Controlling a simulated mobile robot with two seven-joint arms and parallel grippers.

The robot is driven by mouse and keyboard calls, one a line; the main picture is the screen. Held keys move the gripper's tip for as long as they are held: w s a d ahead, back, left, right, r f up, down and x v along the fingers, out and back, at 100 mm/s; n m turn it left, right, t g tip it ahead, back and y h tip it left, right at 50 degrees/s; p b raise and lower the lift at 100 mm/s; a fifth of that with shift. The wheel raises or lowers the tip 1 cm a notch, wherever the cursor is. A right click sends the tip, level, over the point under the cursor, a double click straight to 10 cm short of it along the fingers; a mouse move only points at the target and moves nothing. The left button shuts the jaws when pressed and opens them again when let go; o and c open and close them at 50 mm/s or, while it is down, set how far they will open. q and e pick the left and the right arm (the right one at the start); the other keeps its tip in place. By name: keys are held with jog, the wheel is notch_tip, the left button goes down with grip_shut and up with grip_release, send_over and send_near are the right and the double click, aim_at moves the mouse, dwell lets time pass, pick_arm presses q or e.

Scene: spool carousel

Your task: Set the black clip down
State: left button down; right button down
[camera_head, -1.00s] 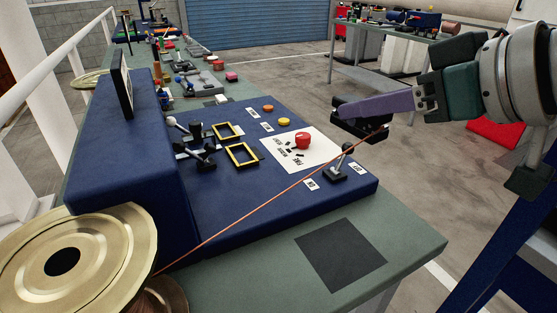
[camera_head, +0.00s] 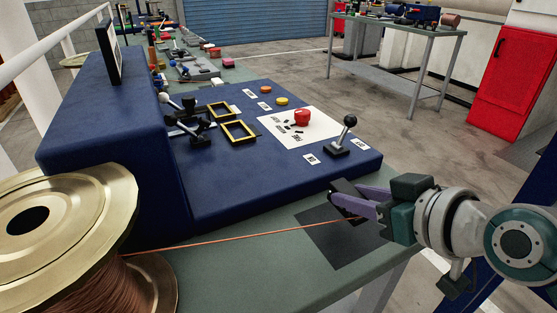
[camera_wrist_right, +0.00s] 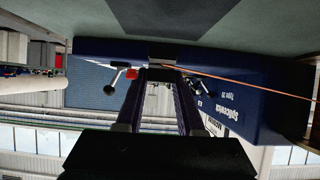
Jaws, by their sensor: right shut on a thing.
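My right gripper (camera_head: 352,202) is shut on the black clip (camera_head: 343,188), in front of the blue machine's near right corner. A copper wire (camera_head: 235,240) runs from the spool (camera_head: 75,215) at the left to the clip. The clip and fingertips appear in front of the dark square patch (camera_head: 338,248) on the green bench and hide part of it. In the right wrist view the clip (camera_wrist_right: 162,54) shows small between the fingertips. I cannot tell whether it touches the bench. My left gripper is not in view.
The blue machine (camera_head: 230,195) carries a black lever (camera_head: 343,135), a red button (camera_head: 302,117) and yellow frames (camera_head: 238,131). The green bench (camera_head: 250,280) is clear around the patch. A second bench (camera_head: 400,45) and a red cabinet (camera_head: 508,80) stand behind.

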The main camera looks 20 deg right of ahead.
aim_at(363, 219)
jog(key=shift+f+b, duration=0.6)
jog(key=shift+f, duration=1.2)
jog(key=shift+f, duration=0.1)
jog(key=c, duration=1)
grip_release()
jog(key=shift+f, duration=0.15)
jog(key=o, duration=0.5)
